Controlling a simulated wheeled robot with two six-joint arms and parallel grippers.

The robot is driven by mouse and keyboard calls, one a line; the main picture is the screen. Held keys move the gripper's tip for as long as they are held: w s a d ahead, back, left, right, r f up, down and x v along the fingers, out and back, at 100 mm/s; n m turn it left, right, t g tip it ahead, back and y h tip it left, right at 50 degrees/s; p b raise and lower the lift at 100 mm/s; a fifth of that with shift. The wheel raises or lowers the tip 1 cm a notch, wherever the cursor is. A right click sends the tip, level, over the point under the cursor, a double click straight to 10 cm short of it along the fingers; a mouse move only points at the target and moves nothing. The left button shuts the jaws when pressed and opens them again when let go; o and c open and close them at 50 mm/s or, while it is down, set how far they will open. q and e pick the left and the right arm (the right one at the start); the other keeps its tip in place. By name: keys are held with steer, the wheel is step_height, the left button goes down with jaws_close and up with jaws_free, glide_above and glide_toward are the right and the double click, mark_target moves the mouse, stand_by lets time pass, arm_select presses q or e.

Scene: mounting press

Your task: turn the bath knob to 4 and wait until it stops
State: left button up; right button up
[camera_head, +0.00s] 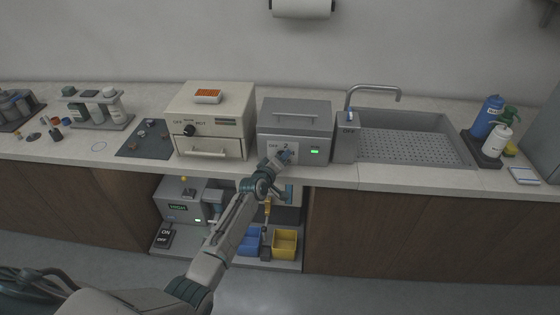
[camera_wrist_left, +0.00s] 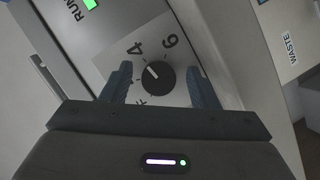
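The grey bath (camera_head: 295,112) stands on the counter, with a green light lit on its front. In the left wrist view, its black round knob (camera_wrist_left: 159,79) sits on a pale dial plate. The knob's white mark points up-left, towards the printed 4; a 6 is printed to the right. A lit green lamp beside RUN (camera_wrist_left: 90,3) shows at the top. My left gripper (camera_head: 285,156) is at the bath's front. Its fingers (camera_wrist_left: 159,68) are open on either side of the knob, with a visible gap on both sides. My right gripper is not in view.
A beige box (camera_head: 211,112) with a knob and drawer stands left of the bath. A sink (camera_head: 415,140) with a tap is on the right. Below are a grey machine (camera_head: 178,205) and blue and yellow bins (camera_head: 285,244). Bottles (camera_head: 487,116) stand at far right.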

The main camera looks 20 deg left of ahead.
arm_select(q)
steer(key=shift+s+r, duration=0.1)
steer(key=shift+s, duration=0.35)
steer(key=v, duration=1)
